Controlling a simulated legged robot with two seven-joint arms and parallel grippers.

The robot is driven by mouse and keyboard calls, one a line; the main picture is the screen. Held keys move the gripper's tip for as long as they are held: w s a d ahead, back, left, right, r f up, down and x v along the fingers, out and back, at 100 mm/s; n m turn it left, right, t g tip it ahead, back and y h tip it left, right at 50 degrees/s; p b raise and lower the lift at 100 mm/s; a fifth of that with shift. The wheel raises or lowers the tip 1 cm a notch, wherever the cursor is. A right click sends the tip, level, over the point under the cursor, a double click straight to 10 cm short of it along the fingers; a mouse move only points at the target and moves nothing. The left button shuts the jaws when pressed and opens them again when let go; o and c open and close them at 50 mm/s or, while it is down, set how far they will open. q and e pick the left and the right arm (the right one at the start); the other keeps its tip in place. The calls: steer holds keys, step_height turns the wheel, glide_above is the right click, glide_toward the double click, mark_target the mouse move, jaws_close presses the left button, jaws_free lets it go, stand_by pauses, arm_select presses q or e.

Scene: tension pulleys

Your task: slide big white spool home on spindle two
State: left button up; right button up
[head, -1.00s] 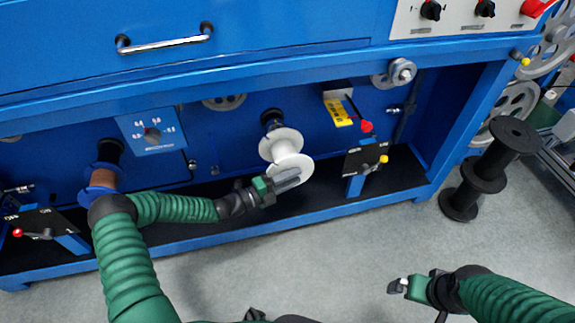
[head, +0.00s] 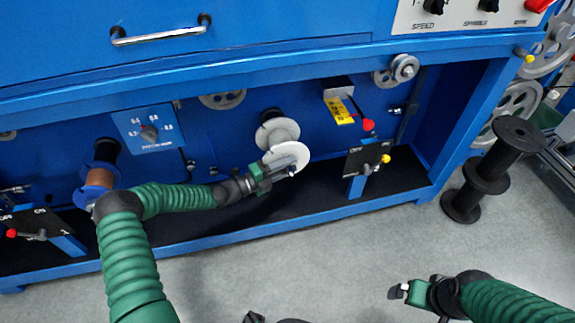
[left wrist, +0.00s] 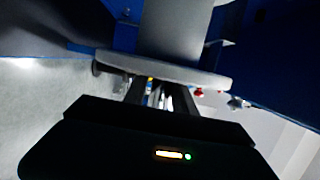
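The big white spool (head: 278,133) sits on the middle spindle, sticking out from the blue panel. The black hub (head: 271,114) of that spindle shows just behind its back flange. My left gripper (head: 283,165) is at the outer flange, its fingers overlapping the lower part of the disc. In the left wrist view, the spool's flange (left wrist: 205,77) crosses right at the ends of my fingers (left wrist: 157,95); whether they pinch the rim or only press on it is unclear. My right gripper (head: 399,291) hangs over the grey floor, away from the spool.
A copper-coloured spool (head: 100,179) is on the left spindle. A lever with a yellow knob (head: 385,158) stands right of the white spool, and a red knob (head: 368,125) is above it. A black empty spool (head: 489,172) stands on the floor at right.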

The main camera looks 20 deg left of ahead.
arm_select(q)
steer(key=shift+w+a, duration=0.25)
steer(key=shift+w, duration=0.2)
steer(key=shift+w+a+b, duration=0.25)
steer(key=shift+w+b, duration=0.05)
steer(key=shift+b, duration=0.15)
steer(key=shift+w, duration=0.1)
steer(key=s+d+p, duration=0.4)
steer(key=s+p, duration=0.2)
steer(key=p, duration=0.1)
steer(key=shift+s+d+p, duration=0.2)
steer(key=shift+s+p, duration=0.15)
steer(key=shift+p, duration=0.05)
